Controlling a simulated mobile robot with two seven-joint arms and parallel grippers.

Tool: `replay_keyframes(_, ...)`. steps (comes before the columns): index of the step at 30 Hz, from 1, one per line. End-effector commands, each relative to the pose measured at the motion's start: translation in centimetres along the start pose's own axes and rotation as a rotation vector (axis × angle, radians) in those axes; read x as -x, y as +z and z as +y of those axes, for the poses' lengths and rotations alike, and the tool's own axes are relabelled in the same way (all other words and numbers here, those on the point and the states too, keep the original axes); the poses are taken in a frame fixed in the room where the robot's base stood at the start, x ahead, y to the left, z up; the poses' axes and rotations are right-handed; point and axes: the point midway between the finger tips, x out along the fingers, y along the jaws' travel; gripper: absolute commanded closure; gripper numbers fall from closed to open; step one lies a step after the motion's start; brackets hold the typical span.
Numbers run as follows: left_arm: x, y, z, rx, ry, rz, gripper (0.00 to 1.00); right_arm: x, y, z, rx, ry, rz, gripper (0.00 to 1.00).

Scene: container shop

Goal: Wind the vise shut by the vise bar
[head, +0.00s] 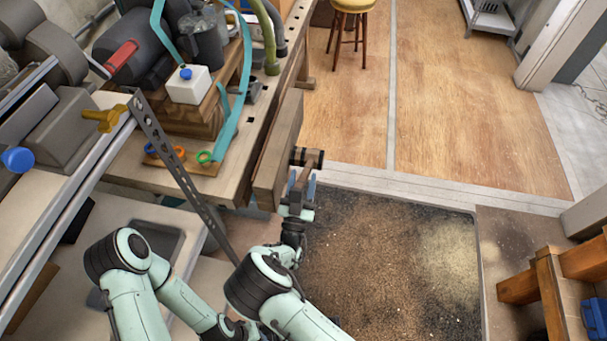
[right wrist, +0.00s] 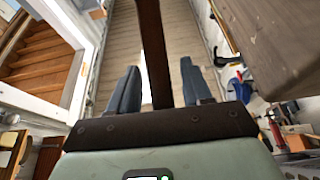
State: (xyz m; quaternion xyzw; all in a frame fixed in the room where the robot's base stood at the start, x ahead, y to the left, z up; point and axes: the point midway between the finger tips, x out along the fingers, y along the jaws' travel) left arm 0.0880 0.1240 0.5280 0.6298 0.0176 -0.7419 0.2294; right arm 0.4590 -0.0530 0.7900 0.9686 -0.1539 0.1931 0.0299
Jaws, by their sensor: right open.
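The vise's wooden jaw (head: 279,150) stands at the front edge of the workbench in the head view. A dark screw head (head: 308,158) sticks out of it to the right. The brown vise bar (head: 302,176) hangs down from the screw head toward my right gripper (head: 301,186). My right gripper is open, its two blue-grey fingers on either side of the bar. In the right wrist view the bar (right wrist: 154,45) runs between the open fingers (right wrist: 160,88), with gaps visible on both sides. My left gripper is not visible; only arm links show at lower left.
The workbench (head: 232,170) carries a white box with a blue cap (head: 188,84), tape rings and machines. A perforated metal strip (head: 170,155) slants across the left. A stool (head: 352,8) stands far back. Wooden beams (head: 550,290) are at lower right. The floor between is open.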

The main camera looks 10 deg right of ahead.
Motion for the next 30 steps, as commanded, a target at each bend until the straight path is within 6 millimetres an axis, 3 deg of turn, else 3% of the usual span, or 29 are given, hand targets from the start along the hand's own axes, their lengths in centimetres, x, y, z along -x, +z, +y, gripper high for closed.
replay_keyframes(6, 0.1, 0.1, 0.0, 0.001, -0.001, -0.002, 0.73, -1.6, 0.0, 0.0, 0.001, 0.0, -0.001, 0.51)
replay_keyframes(14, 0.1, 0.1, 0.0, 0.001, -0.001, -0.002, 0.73, -1.6, 0.0, 0.0, 0.001, 0.0, -0.001, 0.51)
replay_keyframes(18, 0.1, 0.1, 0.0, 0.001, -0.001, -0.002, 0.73, -1.6, 0.0, 0.0, 0.001, 0.0, -0.001, 0.93)
replay_keyframes(19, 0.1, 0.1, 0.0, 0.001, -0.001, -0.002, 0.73, -1.6, 0.0, 0.0, 0.001, 0.0, -0.001, 1.0)
replay_keyframes(25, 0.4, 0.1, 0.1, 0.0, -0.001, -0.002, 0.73, -2.0, -0.2, 0.1, 0.0, 0.002, -0.014, 1.0)
replay_keyframes(30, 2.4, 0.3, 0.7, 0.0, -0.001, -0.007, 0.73, -4.6, -1.8, 0.1, -0.006, 0.008, -0.135, 1.0)
